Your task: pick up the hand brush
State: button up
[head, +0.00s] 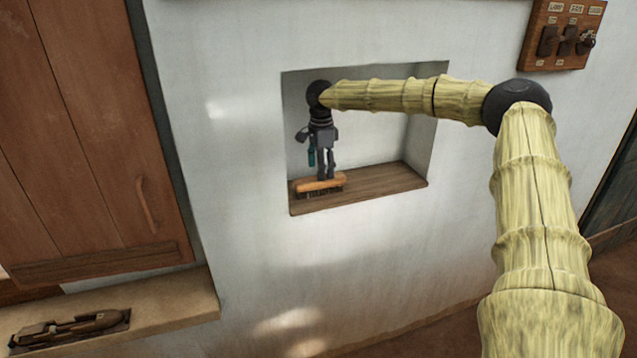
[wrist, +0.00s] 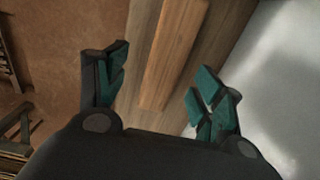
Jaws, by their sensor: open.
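The hand brush (head: 320,184) has an orange-brown wooden back and dark bristles. It lies bristles down at the left front of the wooden shelf in the wall niche. In the wrist view the brush (wrist: 170,55) shows as a long wooden bar between the two fingers. My gripper (head: 325,176) points down just above the brush in the head view. Its teal-padded fingers are apart, one on each side of the brush in the wrist view (wrist: 160,95). I cannot tell whether the fingertips touch it.
The niche's wooden shelf (head: 385,187) is bare to the right of the brush. White niche walls stand close around the gripper. A switch board (head: 563,38) hangs at the upper right. A wooden shutter (head: 95,130) and a ledge with a dark tool (head: 70,328) are on the left.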

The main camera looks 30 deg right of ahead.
jog(key=shift+w+f+p, duration=0.25)
jog(key=shift+f+p, duration=0.45)
jog(key=shift+f, duration=0.25)
jog(key=shift+w+f+p, duration=0.2)
jog(key=shift+f+p, duration=0.5)
jog(key=shift+f, duration=1.1)
jog(key=shift+r, duration=0.1)
jog(key=c, duration=1.3)
jog(key=shift+r+b, duration=1.1)
jog(key=shift+r, duration=0.35)
jog(key=s+a+r+b, duration=0.2)
jog(key=s+a+b, duration=0.3)
jog(key=s, duration=0.9)
jog(key=a, duration=0.2)
jog(key=shift+a+b, duration=0.3)
jog(key=shift+b, duration=0.1)
